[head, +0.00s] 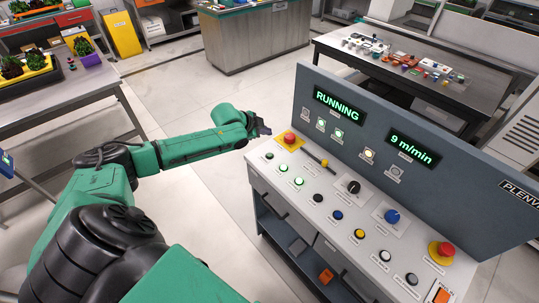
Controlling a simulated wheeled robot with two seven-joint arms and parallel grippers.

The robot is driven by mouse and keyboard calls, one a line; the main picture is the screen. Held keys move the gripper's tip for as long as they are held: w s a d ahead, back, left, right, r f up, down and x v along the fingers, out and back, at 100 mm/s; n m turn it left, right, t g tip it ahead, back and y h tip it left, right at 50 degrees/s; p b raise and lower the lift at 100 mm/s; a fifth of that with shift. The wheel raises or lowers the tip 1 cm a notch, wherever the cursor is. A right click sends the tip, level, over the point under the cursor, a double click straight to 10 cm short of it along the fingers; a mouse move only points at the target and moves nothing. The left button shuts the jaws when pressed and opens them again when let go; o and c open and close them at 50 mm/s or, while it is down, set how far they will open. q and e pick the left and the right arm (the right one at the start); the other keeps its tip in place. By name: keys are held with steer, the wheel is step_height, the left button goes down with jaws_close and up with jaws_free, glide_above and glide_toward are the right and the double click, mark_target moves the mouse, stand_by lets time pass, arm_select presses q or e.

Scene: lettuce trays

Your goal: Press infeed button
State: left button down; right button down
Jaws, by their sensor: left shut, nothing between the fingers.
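The control panel (262,173) stands at the right with a sloped pale deck of buttons. Its small labels are too small to read, so I cannot tell which button is the infeed one. A front row holds a black button (269,156), lit green buttons (283,168) (298,181), a blue button (337,215), a yellow button (359,233) and a white button (385,255). My left gripper (267,131) is shut and empty, just beyond the deck's left end, near a red mushroom button (290,139) on a yellow plate. It appears apart from every button. My right gripper is out of view.
The panel's upright back reads "RUNNING" (338,103) and "9 m/min" (411,149), above several indicator lamps. A black knob (353,187), a blue knob (391,215) and another red mushroom button (443,250) sit on the deck. Steel tables (480,80) stand behind; the floor (185,90) between is clear.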

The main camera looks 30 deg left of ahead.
arm_select(q)
steer(key=shift+w+f, duration=0.1)
steer(key=shift+f, duration=0.05)
steer(key=b, duration=0.8)
glide_above(270, 155)
steer(key=s, duration=0.1)
steer(key=f, duration=0.6)
steer(key=shift+a+f, duration=0.35)
step_height(270, 155, down, 2)
stand_by(0.9)
steer(key=shift+f, duration=0.4)
steer(key=shift+s+f+b, duration=0.1)
steer(key=shift+f+b, duration=0.25)
steer(key=shift+f, duration=0.15)
stand_by(0.4)
steer(key=shift+r+p, duration=0.9)
steer(key=shift+p, duration=0.05)
